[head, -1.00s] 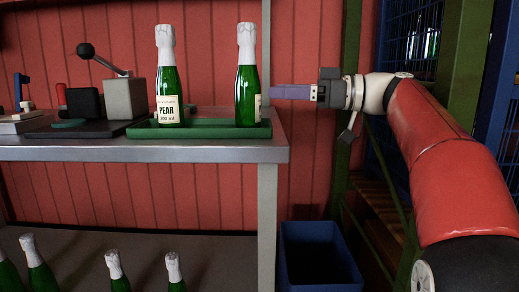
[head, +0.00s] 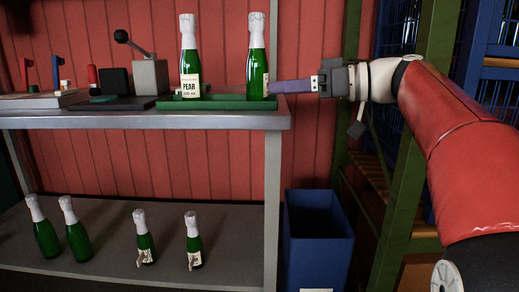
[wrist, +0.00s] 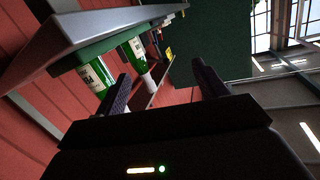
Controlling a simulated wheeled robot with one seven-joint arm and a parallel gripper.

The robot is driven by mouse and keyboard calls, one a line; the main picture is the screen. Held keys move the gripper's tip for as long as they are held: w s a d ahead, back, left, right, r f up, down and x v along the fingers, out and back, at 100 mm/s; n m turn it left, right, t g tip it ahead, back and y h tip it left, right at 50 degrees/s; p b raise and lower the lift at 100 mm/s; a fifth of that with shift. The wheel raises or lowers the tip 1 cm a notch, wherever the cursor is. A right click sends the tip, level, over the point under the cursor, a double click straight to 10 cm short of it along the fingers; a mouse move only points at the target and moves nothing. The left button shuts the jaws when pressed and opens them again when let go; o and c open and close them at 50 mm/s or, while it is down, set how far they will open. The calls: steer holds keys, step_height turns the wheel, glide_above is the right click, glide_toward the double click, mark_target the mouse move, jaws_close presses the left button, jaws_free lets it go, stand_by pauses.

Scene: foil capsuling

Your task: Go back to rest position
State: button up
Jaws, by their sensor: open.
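My gripper (head: 274,88) is at the right end of the upper shelf in the head view, its fingers pointing left beside the right bottle. In the wrist view my gripper (wrist: 160,85) has its two dark fingers spread apart with nothing held between them. Two green bottles with white foil tops, the left one (head: 190,60) labelled PEAR and the right one (head: 257,60), stand upright in a green tray (head: 218,104). Both bottles also show in the wrist view, at its left. I cannot tell whether a fingertip touches the right bottle.
A grey block with a black-knobbed lever (head: 150,75) stands left of the tray. Several foil-topped bottles (head: 75,235) stand on the lower shelf (head: 110,265). A blue bin (head: 318,240) is on the floor below my arm. A green post (head: 400,190) and blue rack are at the right.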

steer(key=s+d+f+m+h+p, duration=0.3)
steer(key=s+f+m+h, duration=0.3)
steer(key=s+f, duration=0.6)
steer(key=s+d+f+m+h+p, duration=0.3)
steer(key=s+d+f+m+h, duration=0.3)
steer(key=f, duration=1.1)
steer(key=s+h, duration=0.3)
steer(key=s, duration=0.2)
steer(key=shift+s+d+f+m+t+h, duration=0.15)
steer(key=shift+s+d+m+t+h, duration=0.05)
steer(key=shift+s+m+t+h, duration=0.2)
